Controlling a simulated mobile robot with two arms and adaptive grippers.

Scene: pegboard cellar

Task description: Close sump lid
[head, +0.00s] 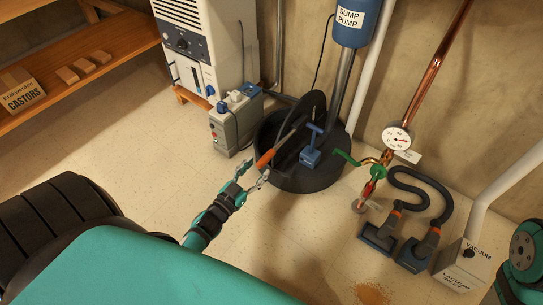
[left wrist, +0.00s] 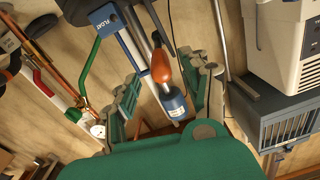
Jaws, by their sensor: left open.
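The dark round sump lid (head: 313,108) stands raised at the back of the black sump basin (head: 305,182). A grey bar with an orange grip (head: 265,159) reaches from the lid side out over the basin's left rim. My left gripper (head: 253,180) is open close to the orange end, in front of the basin. In the left wrist view the orange grip (left wrist: 160,62) appears between the open fingers (left wrist: 168,95); I cannot tell whether they touch it. A dark part at the top may be the lid (left wrist: 78,8). My right gripper is out of view.
A blue float (head: 311,157) stands at the basin, below the blue sump pump (head: 354,22). A grey box (head: 235,122) is left of the basin. Green-handled copper piping (head: 378,170) and a vacuum hose (head: 425,182) are right. Floor in front is mostly clear.

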